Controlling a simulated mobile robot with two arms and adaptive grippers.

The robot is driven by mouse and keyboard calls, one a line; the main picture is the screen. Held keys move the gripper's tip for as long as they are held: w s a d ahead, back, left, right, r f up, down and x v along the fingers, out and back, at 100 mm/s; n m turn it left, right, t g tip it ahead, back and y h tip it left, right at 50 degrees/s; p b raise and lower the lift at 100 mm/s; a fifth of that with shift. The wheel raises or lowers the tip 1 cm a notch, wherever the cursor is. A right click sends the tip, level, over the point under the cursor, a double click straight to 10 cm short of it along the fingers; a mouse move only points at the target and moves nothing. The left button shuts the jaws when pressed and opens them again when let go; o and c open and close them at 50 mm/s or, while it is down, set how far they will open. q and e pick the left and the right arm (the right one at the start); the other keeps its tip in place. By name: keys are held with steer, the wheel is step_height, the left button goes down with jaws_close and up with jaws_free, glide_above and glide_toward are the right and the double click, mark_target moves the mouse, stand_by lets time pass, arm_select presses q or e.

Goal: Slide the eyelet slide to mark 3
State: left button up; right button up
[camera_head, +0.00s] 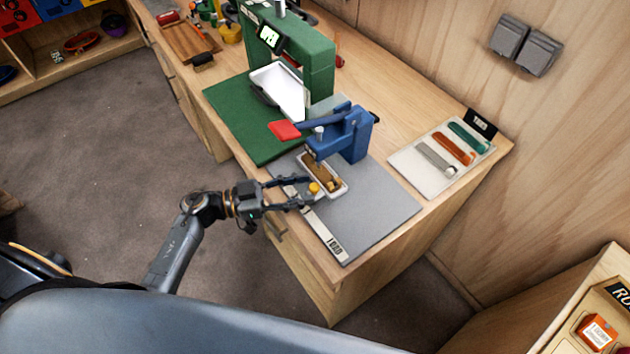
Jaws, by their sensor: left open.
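The eyelet slide appears to be the small white-rimmed tray (343,190) under the front of the blue press (345,138). It has brown and gold parts inside. A yellow-orange knob (314,188) is at its near left side. My left gripper (309,193) is open at the knob, with its fingers on either side of it in this view; I cannot tell whether they touch it. A pale strip (325,236) with dark lettering runs along the front of the grey mat (385,210). I cannot make out mark 3. My right gripper is not in view.
A green press (318,65) with an "OPEN" sign and a white chute stands behind on a green mat (235,115). A white tray (405,168) with coloured strips lies at right. The grey mat's right part is clear.

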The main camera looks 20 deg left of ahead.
mark_target(315, 186)
arm_select(q)
steer(key=shift+x, duration=1.75)
jaws_close()
